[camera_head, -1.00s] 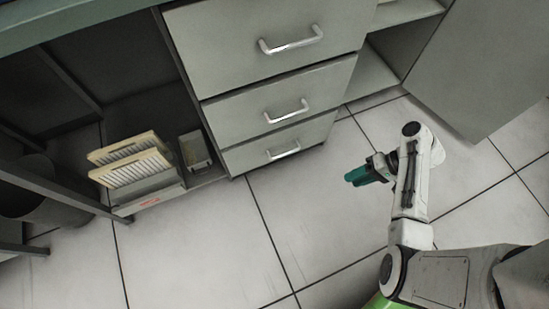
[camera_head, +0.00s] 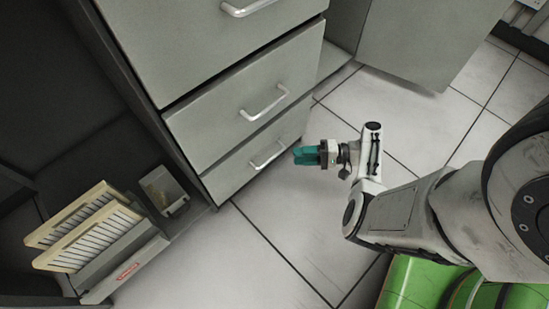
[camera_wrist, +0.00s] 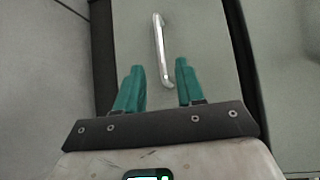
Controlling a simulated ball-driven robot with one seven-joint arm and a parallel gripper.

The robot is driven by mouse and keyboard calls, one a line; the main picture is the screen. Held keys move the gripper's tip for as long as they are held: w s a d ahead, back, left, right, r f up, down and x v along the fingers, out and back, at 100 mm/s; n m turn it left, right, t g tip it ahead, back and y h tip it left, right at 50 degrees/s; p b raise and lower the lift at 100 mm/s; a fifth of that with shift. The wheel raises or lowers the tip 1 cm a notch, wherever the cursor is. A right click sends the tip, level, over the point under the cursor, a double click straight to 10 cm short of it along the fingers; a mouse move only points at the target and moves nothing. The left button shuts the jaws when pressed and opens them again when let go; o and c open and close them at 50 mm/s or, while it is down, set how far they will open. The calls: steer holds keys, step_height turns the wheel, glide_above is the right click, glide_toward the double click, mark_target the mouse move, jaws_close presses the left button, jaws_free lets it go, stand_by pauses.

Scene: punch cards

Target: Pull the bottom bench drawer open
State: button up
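The bottom bench drawer (camera_head: 238,177) is the lowest of the grey drawer fronts and looks closed in the head view. Its silver bar handle (camera_head: 268,157) runs along the front. My gripper (camera_head: 297,155) has green fingers and is close in front of the handle's right end. In the wrist view a drawer front (camera_wrist: 198,40) fills the middle, and its handle (camera_wrist: 162,50) stands ahead of the gap between my fingertips (camera_wrist: 158,68). The handle's near end reaches about level with the fingertips; contact cannot be told.
The middle drawer (camera_head: 245,100) and its handle are just above. Left of the drawers stand a small grey bin (camera_head: 163,190) and a rack of cream cards (camera_head: 85,225). An open cabinet door (camera_head: 425,40) is behind on the right. Tiled floor (camera_head: 270,265) is free in front.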

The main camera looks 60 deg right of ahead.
mark_target(274, 158)
steer(key=x, duration=0.8)
steer(key=shift+w+b, duration=0.1)
steer(key=shift+b, duration=0.2)
steer(key=shift+c, duration=0.2)
steer(key=shift+f, duration=0.1)
jaws_close()
